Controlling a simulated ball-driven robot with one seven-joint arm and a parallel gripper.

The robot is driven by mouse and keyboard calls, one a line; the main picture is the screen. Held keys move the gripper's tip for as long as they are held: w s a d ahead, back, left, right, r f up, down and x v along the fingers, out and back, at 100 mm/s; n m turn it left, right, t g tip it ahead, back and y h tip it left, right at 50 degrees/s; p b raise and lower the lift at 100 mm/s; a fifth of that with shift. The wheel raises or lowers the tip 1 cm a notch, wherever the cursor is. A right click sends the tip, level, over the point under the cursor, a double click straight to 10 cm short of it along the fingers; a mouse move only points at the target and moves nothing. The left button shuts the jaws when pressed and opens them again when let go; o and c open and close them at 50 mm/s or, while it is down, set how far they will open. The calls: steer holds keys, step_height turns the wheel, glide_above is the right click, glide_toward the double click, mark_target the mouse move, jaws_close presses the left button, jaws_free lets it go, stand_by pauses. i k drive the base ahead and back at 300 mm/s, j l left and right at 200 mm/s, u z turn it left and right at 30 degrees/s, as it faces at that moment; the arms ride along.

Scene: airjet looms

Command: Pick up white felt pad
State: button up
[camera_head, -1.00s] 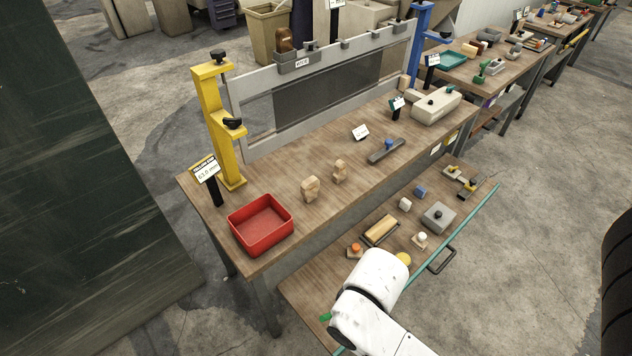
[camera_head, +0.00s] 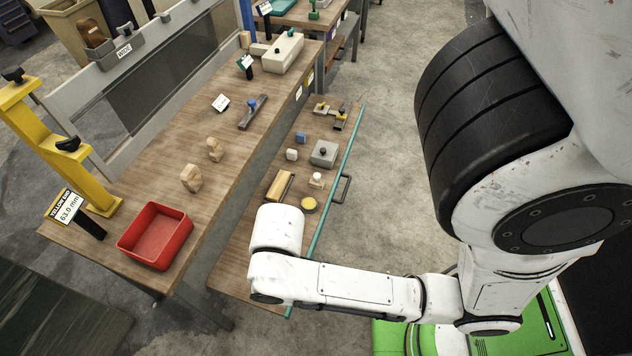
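A small white block (camera_head: 291,154) lies on the lower wooden shelf (camera_head: 240,255), next to a small blue block (camera_head: 301,138). It is the likeliest white felt pad, but it is too small to be sure. A white-topped piece (camera_head: 317,180) stands nearer, beside a yellow round piece (camera_head: 309,204). My white arm reaches over the near end of the shelf, its end close to the yellow piece and short of the white block.
A grey block with a knob (camera_head: 323,153), a wooden block (camera_head: 279,185) and clamp-like pieces (camera_head: 331,113) share the shelf. A teal rail (camera_head: 335,187) and black handle (camera_head: 342,190) edge it. The upper bench holds a red tray (camera_head: 155,236) and a yellow stand (camera_head: 52,150).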

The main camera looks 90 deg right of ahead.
mark_target(317, 180)
steer(key=z, duration=0.45)
steer(key=i+l+z, duration=0.1)
steer(key=z, duration=0.75)
steer(key=i+z, duration=0.1)
steer(key=z, duration=0.35)
